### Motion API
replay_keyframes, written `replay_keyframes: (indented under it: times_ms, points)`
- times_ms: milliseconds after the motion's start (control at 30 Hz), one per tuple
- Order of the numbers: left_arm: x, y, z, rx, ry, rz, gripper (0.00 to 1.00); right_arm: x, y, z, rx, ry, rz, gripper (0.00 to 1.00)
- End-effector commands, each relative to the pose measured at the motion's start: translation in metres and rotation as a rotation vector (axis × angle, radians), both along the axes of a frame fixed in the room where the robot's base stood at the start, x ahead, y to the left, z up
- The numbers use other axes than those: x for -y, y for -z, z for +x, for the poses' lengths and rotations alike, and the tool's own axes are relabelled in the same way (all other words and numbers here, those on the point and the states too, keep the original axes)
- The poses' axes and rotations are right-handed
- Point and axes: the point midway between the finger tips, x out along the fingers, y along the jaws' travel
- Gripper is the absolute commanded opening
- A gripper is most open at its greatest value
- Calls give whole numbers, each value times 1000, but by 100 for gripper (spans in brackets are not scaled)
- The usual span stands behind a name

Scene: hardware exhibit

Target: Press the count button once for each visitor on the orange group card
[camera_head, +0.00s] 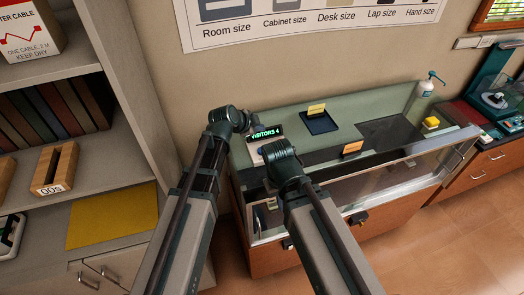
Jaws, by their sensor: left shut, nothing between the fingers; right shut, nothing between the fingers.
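A counter display (265,133) with green lettering that appears to read "VISITORS 4" stands at the left end of the glass-fronted display counter (385,95). An orange card (352,147) stands on the counter's top, right of my arms; its writing is too small to read. My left gripper (243,122) is shut and empty, just left of the display. My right gripper (275,154) is shut and empty, just in front of the display. Its wrist covers the area there, and I cannot make out the count button or whether a fingertip touches it.
A yellow card (316,109) stands by a dark tray (320,123) on the counter. A shelf unit (110,120) closes in the left side.

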Motion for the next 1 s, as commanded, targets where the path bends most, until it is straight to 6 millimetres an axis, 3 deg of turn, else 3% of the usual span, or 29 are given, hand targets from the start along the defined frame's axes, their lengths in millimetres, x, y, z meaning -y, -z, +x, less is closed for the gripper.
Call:
replay_keyframes:
  times_ms: [600,1000]
  points:
    - [0,77,0,0,-1,1,0,0,77,1,2,-1,0,0]
    - [0,83,0,0,-1,1,0,0,83,0,2,-5,-1,0]
